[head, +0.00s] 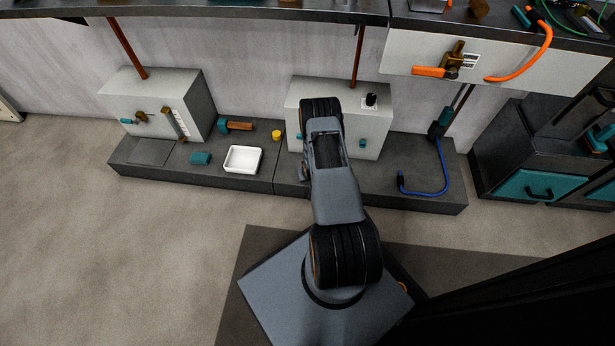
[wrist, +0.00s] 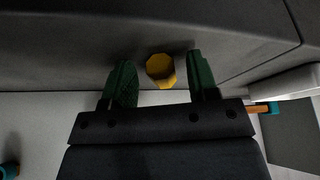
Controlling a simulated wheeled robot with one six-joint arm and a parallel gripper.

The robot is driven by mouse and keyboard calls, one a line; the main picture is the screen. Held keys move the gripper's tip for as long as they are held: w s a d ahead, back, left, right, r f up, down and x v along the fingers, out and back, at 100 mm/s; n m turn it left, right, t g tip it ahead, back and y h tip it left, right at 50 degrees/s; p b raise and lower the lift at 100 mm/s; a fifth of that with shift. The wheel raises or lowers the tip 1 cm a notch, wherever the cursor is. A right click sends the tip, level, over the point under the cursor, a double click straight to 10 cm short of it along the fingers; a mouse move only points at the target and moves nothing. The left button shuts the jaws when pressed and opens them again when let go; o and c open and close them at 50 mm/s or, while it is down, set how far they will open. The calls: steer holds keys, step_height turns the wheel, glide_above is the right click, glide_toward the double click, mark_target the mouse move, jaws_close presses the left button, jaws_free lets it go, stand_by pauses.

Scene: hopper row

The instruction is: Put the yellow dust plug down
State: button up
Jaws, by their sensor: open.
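The yellow dust plug (head: 276,135) stands on the dark low plinth (head: 230,189), between the teal-and-brown tool and the middle pale box. In the wrist view the plug (wrist: 160,70) shows between the two green fingers of my gripper (wrist: 162,82), with a gap on each side. The fingers are spread and hold nothing. I cannot tell how far beyond the fingertips the plug is. In the head view my arm hides my gripper.
The teal-and-brown tool (head: 236,125) lies close behind. Pale boxes (head: 153,108) (head: 365,103) stand on the plinth. A blue hose (head: 425,193) lies at its right end. Open floor is in front.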

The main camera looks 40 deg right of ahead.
steer(key=shift+r, duration=0.3)
steer(key=a+r+n+p, duration=0.1)
steer(key=a+r+p, duration=0.3)
steer(key=r, duration=1.4)
steer(key=a+r+n+p, duration=0.15)
steer(key=a+r, duration=0.45)
steer(key=r, duration=1.2)
steer(key=s+a+r+n, duration=0.1)
steer(key=s+a+r, duration=0.5)
steer(key=s+r, duration=0.2)
steer(key=s+a+r+g+y, duration=0.1)
steer(key=s+a+r, duration=0.5)
steer(key=s+r, duration=0.2)
steer(key=shift+s+a+r+n+g+y+p, duration=0.2)
steer(key=shift+s+r+n+g+y+p, duration=0.15)
steer(key=shift+r, duration=0.55)
steer(key=shift+w, duration=0.1)
